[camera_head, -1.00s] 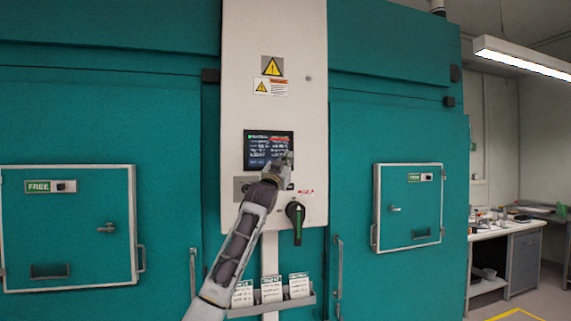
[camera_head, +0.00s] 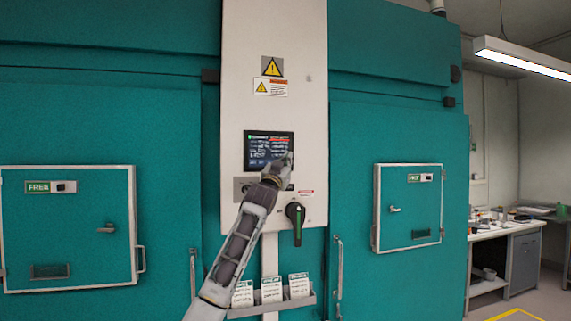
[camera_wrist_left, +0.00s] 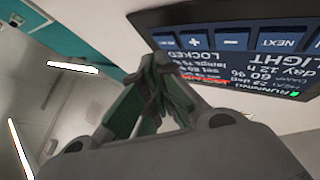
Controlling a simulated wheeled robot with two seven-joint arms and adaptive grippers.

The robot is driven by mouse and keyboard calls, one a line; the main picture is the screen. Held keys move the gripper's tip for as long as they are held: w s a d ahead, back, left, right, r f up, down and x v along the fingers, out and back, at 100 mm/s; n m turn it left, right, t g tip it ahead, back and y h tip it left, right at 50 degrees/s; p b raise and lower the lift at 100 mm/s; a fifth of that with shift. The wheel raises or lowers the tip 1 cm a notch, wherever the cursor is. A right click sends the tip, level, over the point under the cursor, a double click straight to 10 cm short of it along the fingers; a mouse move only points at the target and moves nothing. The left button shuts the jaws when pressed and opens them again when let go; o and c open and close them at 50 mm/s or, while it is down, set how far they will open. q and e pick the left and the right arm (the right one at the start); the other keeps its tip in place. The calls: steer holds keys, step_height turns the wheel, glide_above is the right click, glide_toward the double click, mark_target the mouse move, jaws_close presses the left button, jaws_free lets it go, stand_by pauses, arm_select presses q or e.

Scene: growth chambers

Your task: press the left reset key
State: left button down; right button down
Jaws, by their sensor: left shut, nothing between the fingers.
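The dark control screen (camera_head: 258,150) sits on the white panel between the two teal chambers. In the left wrist view the same screen (camera_wrist_left: 235,60) appears upside down, with a row of blue keys including NEXT, minus (camera_wrist_left: 231,40) and plus (camera_wrist_left: 194,43). No key readable as reset shows. My left gripper (camera_head: 287,159) is in front of the screen's lower right part, fingers shut and empty. In the left wrist view its fingertips (camera_wrist_left: 162,68) are close to the row's left end; I cannot tell whether they touch. My right gripper is not in view.
Below the screen are a grey plate (camera_head: 242,188), partly behind my arm, and a black-green rotary handle (camera_head: 296,213). A rack of cards (camera_head: 299,285) hangs lower. Chamber doors (camera_head: 70,228) flank the panel. A bench (camera_head: 505,250) stands far right.

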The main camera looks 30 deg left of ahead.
arm_select(q)
steer(key=shift+w+a, duration=0.2)
steer(key=shift+a, duration=0.05)
steer(key=shift+w+a+p, duration=0.2)
steer(key=shift+a+p, duration=0.05)
steer(key=shift+p, duration=0.25)
stand_by(0.8)
steer(key=shift+s+d, duration=0.15)
steer(key=shift+d, duration=0.05)
stand_by(0.3)
steer(key=shift+s+d+b, duration=0.3)
steer(key=shift+d+b, duration=0.05)
steer(key=shift+s, duration=0.1)
stand_by(0.3)
steer(key=s+d+b, duration=0.1)
steer(key=d, duration=0.1)
steer(key=s+d+b, duration=0.1)
steer(key=s+d, duration=0.1)
steer(key=shift+s, duration=0.1)
stand_by(0.5)
